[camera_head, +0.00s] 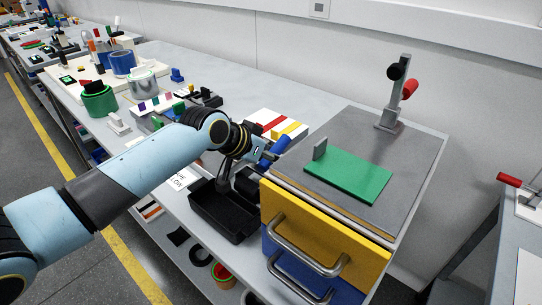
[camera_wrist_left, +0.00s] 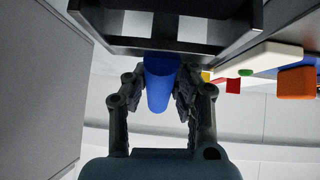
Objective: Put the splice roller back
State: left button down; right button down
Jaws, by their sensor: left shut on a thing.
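The splice roller appears to be the blue cylinder (camera_head: 275,150) at my left gripper (camera_head: 258,158), beside the left edge of the grey-topped cabinet. In the left wrist view the blue cylinder (camera_wrist_left: 160,82) lies between the two dark fingers of my left gripper (camera_wrist_left: 160,95), which are shut on it. The rest of the roller cannot be told from the dark parts around it. A black open tray (camera_head: 216,216) stands below the gripper on the bench; black walls also show at the top of the left wrist view. My right gripper is not in view.
The cabinet top (camera_head: 345,130) carries a green plate (camera_head: 350,175) and a grey stand with a red handle (camera_head: 409,89). Yellow (camera_head: 325,235) and blue drawers with metal handles face front. Coloured blocks, tape rolls and small tools crowd the bench behind my arm.

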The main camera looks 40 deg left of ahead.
pick_arm(q)
jog(key=shift+f, duration=0.1)
jog(key=shift+f, duration=0.1)
jog(key=c, duration=1.1)
grip_release()
jog(key=shift+s+r, duration=0.1)
jog(key=shift+r, duration=0.25)
jog(key=p+v, duration=0.1)
jog(key=v, duration=1)
jog(key=shift+s+a+r, duration=0.1)
jog(key=shift+s+r, duration=0.1)
jog(key=shift+s, duration=0.05)
